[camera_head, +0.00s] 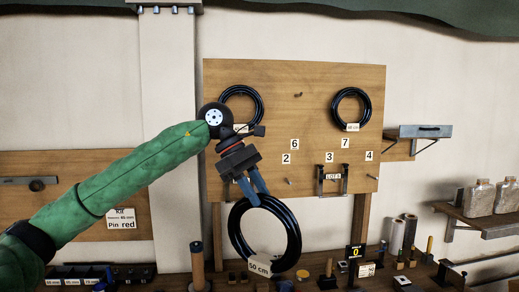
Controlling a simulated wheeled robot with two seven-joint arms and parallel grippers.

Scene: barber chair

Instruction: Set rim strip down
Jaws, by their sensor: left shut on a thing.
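A coiled black rim strip (297,228) with a tag reading 50 cm hangs upright in front of the lower part of the wooden peg board (225,75). My left gripper (254,199), at the end of the green arm, points down and is shut on the top of this coil. The coil's lower edge reaches down in front of the workbench (235,268); I cannot tell whether it touches anything there. Two other black coils hang on the board: one at the upper left (258,94), partly hidden by my wrist, and one at the upper right (351,92).
The board has pegs with number labels and a bracket marked LOT (333,178). The bench holds a wooden-handled tool (197,265), small parts, a black display reading 0 (356,251) and rolls (403,235). A shelf with jars (480,197) is at the right.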

